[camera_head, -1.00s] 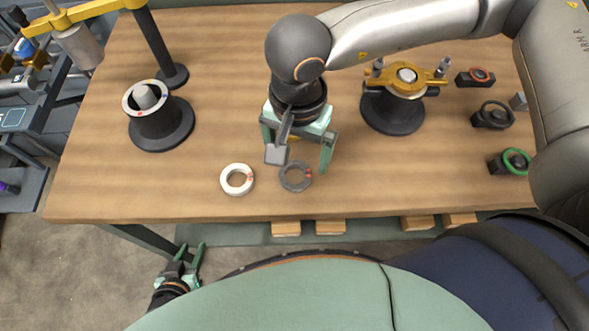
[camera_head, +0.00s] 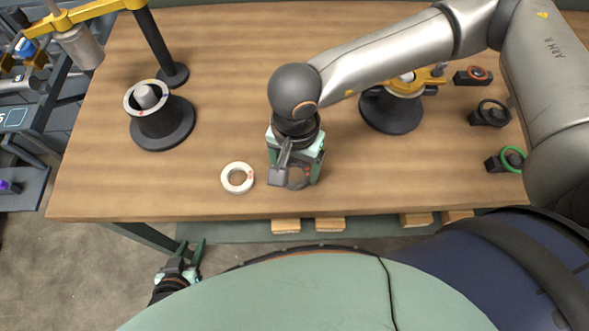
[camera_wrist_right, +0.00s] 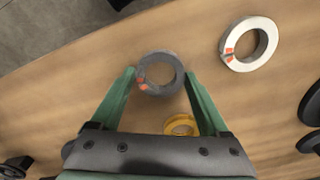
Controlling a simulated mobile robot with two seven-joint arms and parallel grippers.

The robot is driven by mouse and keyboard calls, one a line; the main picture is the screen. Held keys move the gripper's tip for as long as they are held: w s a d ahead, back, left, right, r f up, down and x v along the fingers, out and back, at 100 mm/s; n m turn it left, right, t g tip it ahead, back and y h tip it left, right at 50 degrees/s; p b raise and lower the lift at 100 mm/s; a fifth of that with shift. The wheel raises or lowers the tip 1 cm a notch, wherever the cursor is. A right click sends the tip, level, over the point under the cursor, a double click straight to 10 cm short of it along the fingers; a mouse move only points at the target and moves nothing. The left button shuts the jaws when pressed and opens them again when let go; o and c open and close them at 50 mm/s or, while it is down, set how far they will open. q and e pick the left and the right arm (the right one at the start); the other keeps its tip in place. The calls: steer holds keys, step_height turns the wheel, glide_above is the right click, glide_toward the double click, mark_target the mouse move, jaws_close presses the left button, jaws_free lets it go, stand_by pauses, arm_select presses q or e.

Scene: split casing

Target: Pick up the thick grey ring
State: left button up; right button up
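The thick grey ring (camera_head: 299,186) lies flat on the table near its front edge, partly hidden by my right gripper (camera_head: 295,178) in the head view. In the right wrist view the grey ring (camera_wrist_right: 178,80), with red marks on its left side, lies between the two green fingertips (camera_wrist_right: 161,72). The right gripper is open, one finger on each side of the ring. I cannot tell whether they touch it. My left gripper (camera_head: 192,247) is open and empty, low in front of the table.
A white ring (camera_head: 238,189) lies just left of the grey one. A yellow ring (camera_wrist_right: 180,133) shows under the right gripper in the wrist view. A dark pedestal (camera_head: 163,128) stands at left, a yellow-topped stand (camera_head: 391,112) behind right, small ring holders (camera_head: 490,117) at right.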

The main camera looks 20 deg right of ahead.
steer(key=c, duration=0.8)
steer(key=shift+c, duration=0.2)
